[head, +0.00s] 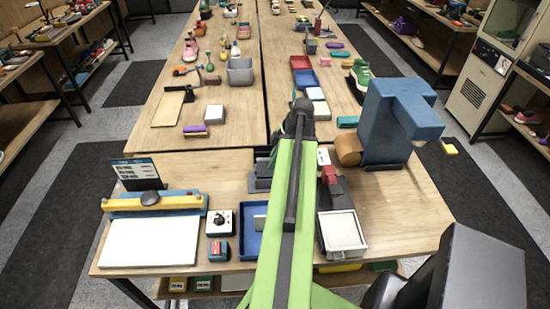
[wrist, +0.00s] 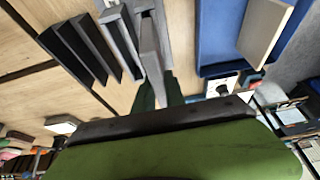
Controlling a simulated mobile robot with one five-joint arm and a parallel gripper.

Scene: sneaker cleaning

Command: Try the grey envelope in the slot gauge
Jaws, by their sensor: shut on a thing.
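My gripper (wrist: 157,88) shows in the wrist view as two dark green fingers, shut on a thin grey piece seen edge-on, which I take for the grey envelope (wrist: 150,48). Just left of it stand dark and grey upright bars with narrow gaps, apparently the slot gauge (wrist: 92,46). The held piece is close beside the rightmost bars; I cannot tell whether it touches them or is in a gap. In the head view the gauge (head: 262,176) partly shows left of my green arm, which hides my gripper and the held piece.
A blue tray (head: 247,241) lies near the front edge, and the wrist view shows a pale flat piece (wrist: 267,27) in it. A dial box (head: 219,223) and a white board (head: 150,243) are to the left. A blue machine (head: 385,125) stands right.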

